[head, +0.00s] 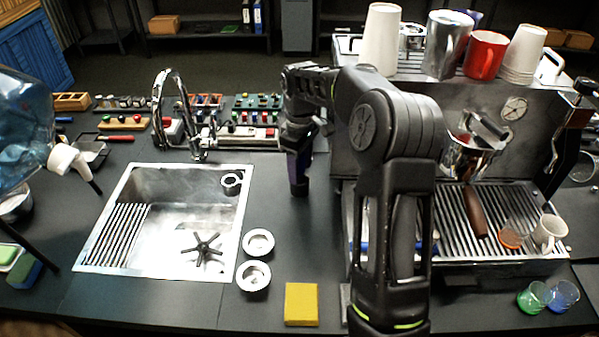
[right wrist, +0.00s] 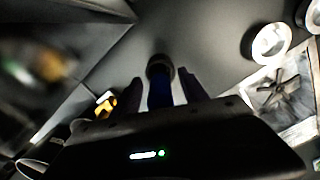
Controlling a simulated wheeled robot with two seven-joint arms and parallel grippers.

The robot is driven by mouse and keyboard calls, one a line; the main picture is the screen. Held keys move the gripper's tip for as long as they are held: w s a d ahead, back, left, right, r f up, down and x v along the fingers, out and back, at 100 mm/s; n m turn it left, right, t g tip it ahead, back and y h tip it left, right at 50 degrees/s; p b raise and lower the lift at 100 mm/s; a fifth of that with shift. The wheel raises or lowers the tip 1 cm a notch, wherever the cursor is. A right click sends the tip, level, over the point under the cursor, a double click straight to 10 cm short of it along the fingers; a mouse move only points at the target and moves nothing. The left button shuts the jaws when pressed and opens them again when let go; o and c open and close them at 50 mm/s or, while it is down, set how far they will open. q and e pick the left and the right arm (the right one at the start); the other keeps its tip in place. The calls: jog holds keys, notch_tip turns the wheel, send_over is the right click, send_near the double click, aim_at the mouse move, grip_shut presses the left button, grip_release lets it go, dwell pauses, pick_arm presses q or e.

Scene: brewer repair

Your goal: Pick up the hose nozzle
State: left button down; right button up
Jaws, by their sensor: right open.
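The hose nozzle (head: 299,172) looks blue-purple with a dark tip and stands roughly upright on the dark counter between the sink and the espresso machine. My right gripper (head: 299,150) is above it, pointing down, and partly hides its upper part. In the right wrist view the nozzle (right wrist: 160,92) lies between the two open fingers of the right gripper (right wrist: 160,80), with its round dark end beyond the fingertips. I cannot tell whether either finger touches it. My left gripper is not in view.
The steel sink (head: 112,243) with its tap (head: 160,100) is to the left. Two round metal baskets (head: 258,242) and a yellow block (head: 301,304) lie in front. The espresso machine (head: 345,150) stands right, partly behind my right arm. Small parts trays (head: 258,118) line the back.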

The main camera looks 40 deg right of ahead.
jog(key=shift+c, duration=0.5)
grip_shut()
